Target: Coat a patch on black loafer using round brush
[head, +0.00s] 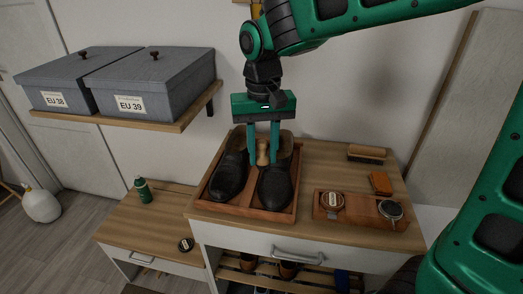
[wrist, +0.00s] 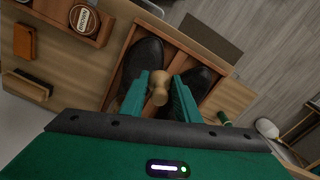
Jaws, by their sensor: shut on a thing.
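A pair of black loafers sits in a shallow wooden tray (head: 296,205) on the cabinet top: the left loafer (head: 229,177) and the right loafer (head: 275,187). Both also show in the wrist view, one at left (wrist: 144,62) and one at right (wrist: 197,78). My gripper (head: 263,155) points down over the tray, its fingers at the heel end of the shoes. It is shut on the round brush, whose pale wooden handle (wrist: 158,93) shows between the fingers. The bristles are not clearly visible. I cannot tell whether the brush touches a shoe.
Right of the shoes, a wooden holder (head: 359,212) carries a labelled tin (head: 332,202) and another round tin (head: 390,209). A long brush (head: 366,153) and an orange block (head: 381,183) lie behind it. A lower cabinet at left has a green bottle (head: 143,190). Grey boxes (head: 150,80) stand on a wall shelf.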

